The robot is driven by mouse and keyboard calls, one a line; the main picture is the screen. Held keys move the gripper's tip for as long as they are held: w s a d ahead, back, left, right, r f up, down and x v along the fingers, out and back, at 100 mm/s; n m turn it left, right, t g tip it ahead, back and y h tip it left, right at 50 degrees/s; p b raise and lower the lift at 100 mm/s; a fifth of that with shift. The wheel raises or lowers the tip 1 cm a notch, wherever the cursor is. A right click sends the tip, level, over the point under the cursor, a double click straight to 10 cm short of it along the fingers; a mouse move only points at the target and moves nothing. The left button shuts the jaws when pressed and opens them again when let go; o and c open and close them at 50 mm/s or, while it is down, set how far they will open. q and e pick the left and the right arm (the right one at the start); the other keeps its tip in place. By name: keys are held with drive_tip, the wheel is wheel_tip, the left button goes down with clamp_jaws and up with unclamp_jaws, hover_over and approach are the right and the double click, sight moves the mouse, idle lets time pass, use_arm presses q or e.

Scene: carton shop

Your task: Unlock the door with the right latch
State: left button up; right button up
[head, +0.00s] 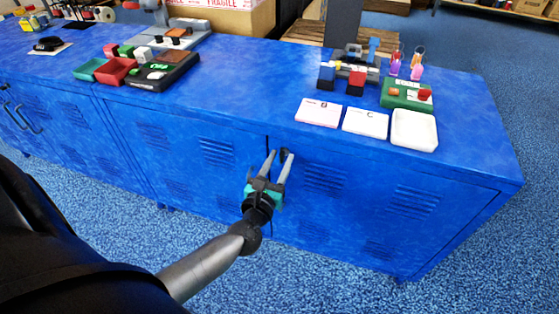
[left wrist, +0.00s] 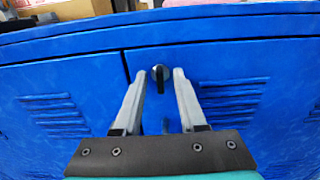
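The blue locker-style cabinet has a door (head: 345,195) with vent slots to the right of a vertical seam. A small black latch knob (head: 285,154) sits near the top of that door, beside the seam. In the left wrist view the latch lies between and beyond the open fingertips (left wrist: 162,76); contact cannot be told. My right gripper is not in view.
Another door (head: 200,145) lies left of the seam. Blue carpet is clear in front.

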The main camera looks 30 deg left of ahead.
use_arm(q)
clamp_jaws()
